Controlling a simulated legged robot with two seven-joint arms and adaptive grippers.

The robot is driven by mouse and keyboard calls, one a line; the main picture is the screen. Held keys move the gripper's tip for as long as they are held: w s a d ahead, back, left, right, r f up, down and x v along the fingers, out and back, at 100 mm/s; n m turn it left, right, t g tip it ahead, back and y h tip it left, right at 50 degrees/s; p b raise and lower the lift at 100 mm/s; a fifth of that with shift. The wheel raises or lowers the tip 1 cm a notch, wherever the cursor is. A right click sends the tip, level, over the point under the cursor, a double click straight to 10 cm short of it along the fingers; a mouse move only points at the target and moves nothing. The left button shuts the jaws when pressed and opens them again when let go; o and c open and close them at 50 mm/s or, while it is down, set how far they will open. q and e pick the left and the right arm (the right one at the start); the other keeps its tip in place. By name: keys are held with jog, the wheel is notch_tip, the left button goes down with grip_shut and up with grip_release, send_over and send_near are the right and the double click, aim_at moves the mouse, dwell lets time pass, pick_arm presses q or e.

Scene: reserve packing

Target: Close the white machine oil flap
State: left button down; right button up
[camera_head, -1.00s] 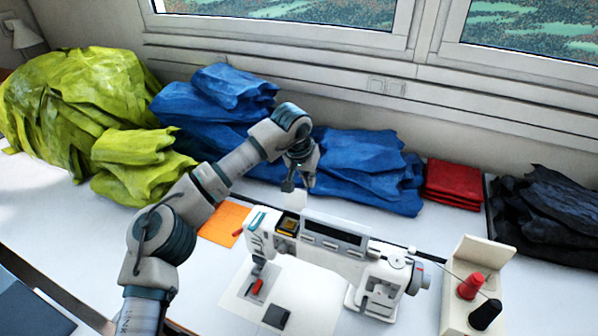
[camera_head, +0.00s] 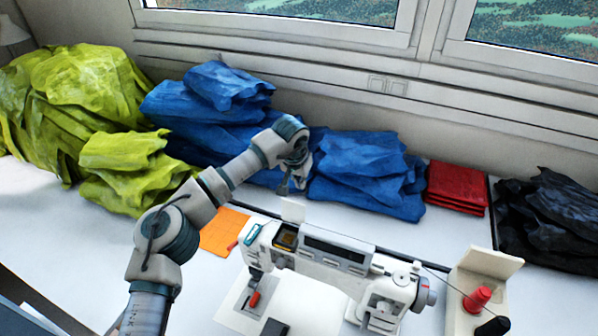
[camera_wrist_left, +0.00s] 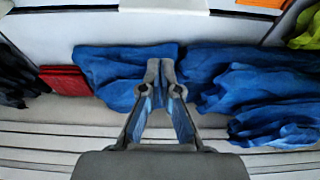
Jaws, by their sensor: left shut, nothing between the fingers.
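The white sewing machine (camera_head: 345,262) stands on the table in the head view. Its small white oil flap (camera_head: 292,211) stands upright and open behind a dark, yellowish opening (camera_head: 286,239) at the machine's left end. My left gripper (camera_head: 284,192) is shut and empty, just behind and above the flap; I cannot tell whether they touch. In the left wrist view the shut fingers (camera_wrist_left: 160,66) show in front of blue cloth, and a white part of the machine (camera_wrist_left: 165,5) is cut off at the top edge. My right gripper is not in view.
Blue cloth (camera_head: 370,175) lies close behind the gripper, with yellow-green cloth (camera_head: 85,90) at the left. An orange cloth (camera_head: 222,232) lies left of the machine. Folded red cloth (camera_head: 456,187), dark cloth (camera_head: 550,215) and a spool stand (camera_head: 487,263) are at the right.

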aim_at(293, 213)
pick_arm(q)
jog(key=s, duration=0.1)
jog(key=s+a+f, duration=0.1)
jog(key=s+f, duration=0.1)
jog(key=shift+a+p, duration=0.35)
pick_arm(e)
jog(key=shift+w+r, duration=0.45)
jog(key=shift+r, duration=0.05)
pick_arm(q)
jog(key=shift+d+f, duration=0.1)
jog(key=shift+d, duration=0.05)
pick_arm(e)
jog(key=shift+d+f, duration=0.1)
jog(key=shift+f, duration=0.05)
